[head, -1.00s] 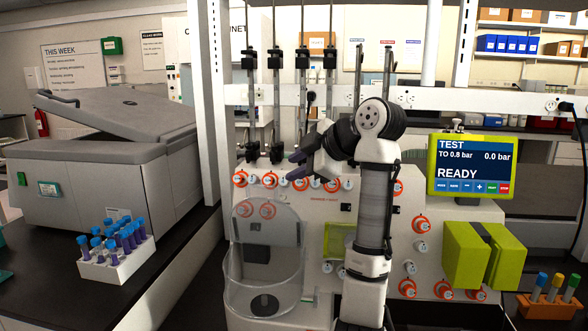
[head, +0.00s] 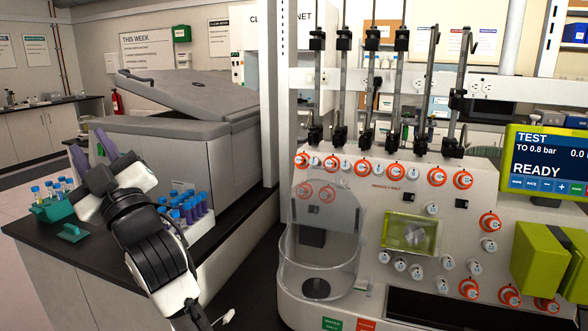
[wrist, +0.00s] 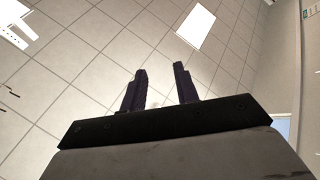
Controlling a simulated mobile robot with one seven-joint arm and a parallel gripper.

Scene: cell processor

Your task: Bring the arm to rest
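My gripper (head: 91,150) is at the left in the head view, raised above the left bench, with its fingers pointing up. In the wrist view the two dark fingers (wrist: 160,88) stand apart with nothing between them, against the ceiling. My arm reaches up from the bottom of the head view, in front of the bench. The gripper appears to touch nothing, though part of the bench behind it is hidden.
Behind my arm are a white rack of blue-capped tubes (head: 197,230) and a green rack (head: 50,212) of tubes. A large grey lidded machine (head: 190,130) stands behind. The cell processor (head: 385,215), with orange-ringed valves, fills the right; its screen (head: 548,160) reads READY.

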